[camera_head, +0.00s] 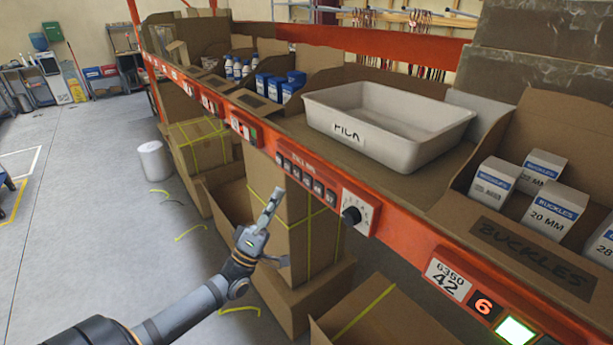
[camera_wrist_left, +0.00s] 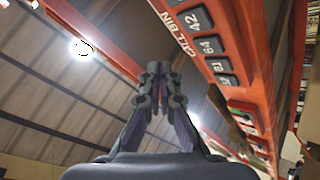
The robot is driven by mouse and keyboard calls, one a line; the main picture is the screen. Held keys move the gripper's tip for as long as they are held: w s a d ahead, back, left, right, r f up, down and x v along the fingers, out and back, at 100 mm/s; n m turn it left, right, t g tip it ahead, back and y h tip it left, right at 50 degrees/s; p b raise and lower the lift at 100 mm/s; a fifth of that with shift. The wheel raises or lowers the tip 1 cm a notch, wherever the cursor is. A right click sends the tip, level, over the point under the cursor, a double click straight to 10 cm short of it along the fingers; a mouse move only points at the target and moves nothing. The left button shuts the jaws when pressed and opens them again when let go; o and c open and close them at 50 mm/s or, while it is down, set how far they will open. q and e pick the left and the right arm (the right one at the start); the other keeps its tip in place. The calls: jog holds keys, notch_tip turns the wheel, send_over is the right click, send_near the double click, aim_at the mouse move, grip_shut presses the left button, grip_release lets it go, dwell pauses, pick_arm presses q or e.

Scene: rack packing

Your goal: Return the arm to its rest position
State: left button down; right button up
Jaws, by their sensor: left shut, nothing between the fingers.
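My left arm comes in from the lower left of the head view. Its gripper (camera_head: 272,197) is shut and empty, with the fingers pointing up, in front of the orange rack beam (camera_head: 400,228). In the picture it lies just below and left of a row of dark numbered buttons (camera_head: 305,179). In the left wrist view the two dark fingers (camera_wrist_left: 158,72) meet, with nothing between them. The button row (camera_wrist_left: 207,45) on the beam shows there to the right of the fingers. My right gripper is in neither view.
A white tray marked PICK (camera_head: 365,150) stands on the shelf. Right of it a cardboard bin labelled BUCKLES (camera_head: 530,250) holds several white boxes. A dial panel (camera_head: 358,205) is on the beam. Open cartons (camera_head: 300,295) stand below. Grey floor (camera_head: 90,230) on the left is mostly clear.

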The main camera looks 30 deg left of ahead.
pick_arm(q)
jog(key=shift+f, duration=0.1)
dwell(0.7)
jog(key=w+a+f+m+g+y+b, duration=0.1)
jog(key=a+f+g+y, duration=0.25)
jog(key=f, duration=1.05)
jog(key=w+a+f+m+g+y+b, duration=0.15)
jog(key=f+g, duration=0.25)
jog(key=f, duration=0.9)
jog(key=s+f+m+g+y, duration=0.1)
jog(key=s+f+g, duration=0.25)
jog(key=f, duration=0.75)
jog(key=s+f+m+g, duration=0.1)
jog(key=s+f+g, duration=0.3)
jog(key=f, duration=0.6)
jog(key=s+d+f+m+g, duration=0.2)
jog(key=s+f, duration=0.5)
jog(key=s, duration=0.4)
jog(key=s+d+f+m+g+b, duration=0.1)
jog(key=s+d+f+m+g, duration=0.1)
jog(key=s+d+f+g, duration=0.3)
jog(key=s+d+f+m+g, duration=0.2)
jog(key=s+d+f+g, duration=0.1)
jog(key=s+f, duration=0.8)
jog(key=s, duration=0.5)
jog(key=shift+s+d+f+h, duration=0.15)
jog(key=shift+s+d+h, duration=0.15)
jog(key=shift+d, duration=0.1)
